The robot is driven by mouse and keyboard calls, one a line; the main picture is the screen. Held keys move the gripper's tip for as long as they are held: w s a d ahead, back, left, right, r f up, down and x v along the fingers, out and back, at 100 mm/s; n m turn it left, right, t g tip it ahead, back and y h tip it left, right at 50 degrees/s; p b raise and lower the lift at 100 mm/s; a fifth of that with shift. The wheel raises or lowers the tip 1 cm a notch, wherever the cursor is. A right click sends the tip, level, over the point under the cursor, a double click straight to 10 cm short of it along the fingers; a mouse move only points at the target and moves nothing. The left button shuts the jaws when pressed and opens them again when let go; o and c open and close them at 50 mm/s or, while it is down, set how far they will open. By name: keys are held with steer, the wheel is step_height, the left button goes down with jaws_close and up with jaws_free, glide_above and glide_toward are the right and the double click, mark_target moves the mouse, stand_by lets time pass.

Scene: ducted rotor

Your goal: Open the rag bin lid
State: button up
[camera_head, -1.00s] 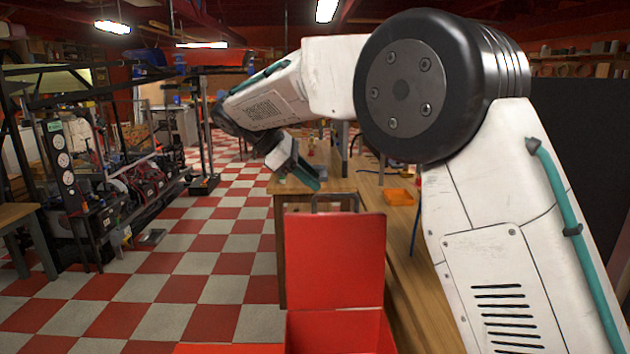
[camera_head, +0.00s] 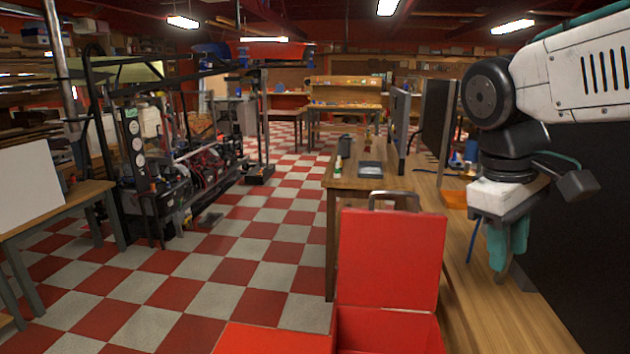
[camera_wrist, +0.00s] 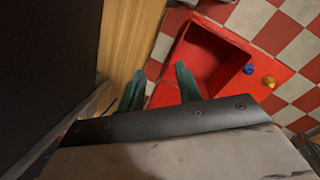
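The rag bin appears as an open red box (camera_head: 388,333) at the bottom of the head view. Its red lid (camera_head: 392,258) stands raised, with a metal handle (camera_head: 394,194) at its top edge. In the wrist view the red box (camera_wrist: 210,55) shows its hollow interior beyond the fingers. My gripper (camera_head: 508,265) hangs to the right of the lid, above the wooden bench, apart from the lid and handle. In the wrist view its two teal fingers (camera_wrist: 160,85) are spread with nothing between them.
A wooden bench (camera_head: 520,310) runs along the right, beside a dark panel (camera_head: 575,240). A red surface (camera_head: 270,340) lies left of the bin; in the wrist view a blue piece (camera_wrist: 249,69) and a yellow piece (camera_wrist: 268,82) sit on red. Checkered floor (camera_head: 215,270) is open at left.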

steer(key=s+f+m+t+y, duration=0.1)
steer(key=s+f+m+y, duration=0.1)
steer(key=s+f+m, duration=0.3)
steer(key=s+f, duration=0.3)
steer(key=s, duration=0.4)
steer(key=shift+y, duration=0.3)
